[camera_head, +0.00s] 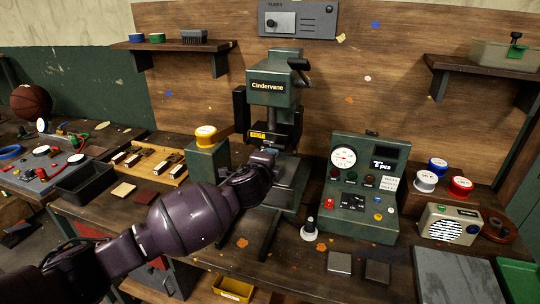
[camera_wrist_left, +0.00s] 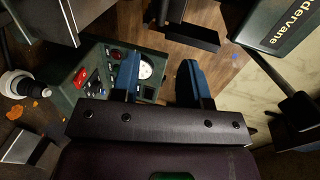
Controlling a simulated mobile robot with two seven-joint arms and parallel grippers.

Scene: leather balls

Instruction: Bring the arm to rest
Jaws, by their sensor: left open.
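My left arm (camera_head: 190,217) comes in from the lower left, dark purple, and reaches over the bench to the green Cindervane press (camera_head: 268,89). The left gripper's hand is at the press, below its head; its fingers are hard to make out in the head view. In the left wrist view the left gripper (camera_wrist_left: 160,76) shows two blue fingers spread apart, with nothing between them. The press also shows at the top right of that view (camera_wrist_left: 283,22). My right gripper is in neither view.
A green control box (camera_head: 363,190) with a gauge stands right of the press. A small white-and-black knob piece (camera_head: 310,231) is before it. Left are a yellow-topped post (camera_head: 206,137), a wooden tray (camera_head: 148,160) and a black bin (camera_head: 86,182). A radio (camera_head: 450,225) stands right.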

